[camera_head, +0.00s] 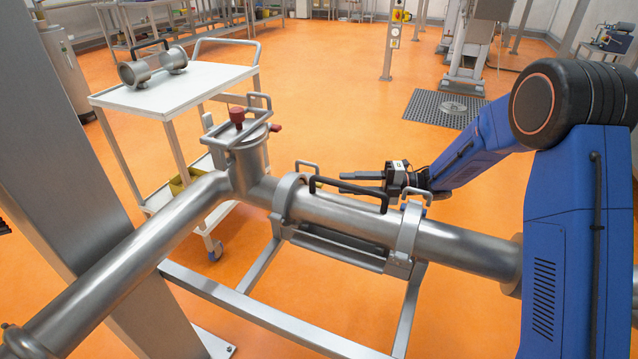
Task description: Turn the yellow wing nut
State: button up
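No wing nut that is clearly yellow shows in the head view. A steel pipe section (340,212) with a black handle (352,189) is held between two pipe clamps. The left clamp (287,194) and the right clamp (407,228) each have a grey looped metal piece on top. My gripper (345,181) is above and behind the pipe section, between the clamps, with its fingers pointing left. The two fingers look apart, and nothing shows between them. The black handle passes in front of the gripper in the picture, and whether they touch is unclear.
A valve with red knobs (237,115) stands at the pipe junction on the left. A white cart (180,88) behind it carries a spare pipe piece (153,66). A metal frame (270,322) supports the pipe. The orange floor (340,110) behind the pipe is mostly clear.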

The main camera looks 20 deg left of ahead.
jog(key=x, duration=0.9)
grip_shut()
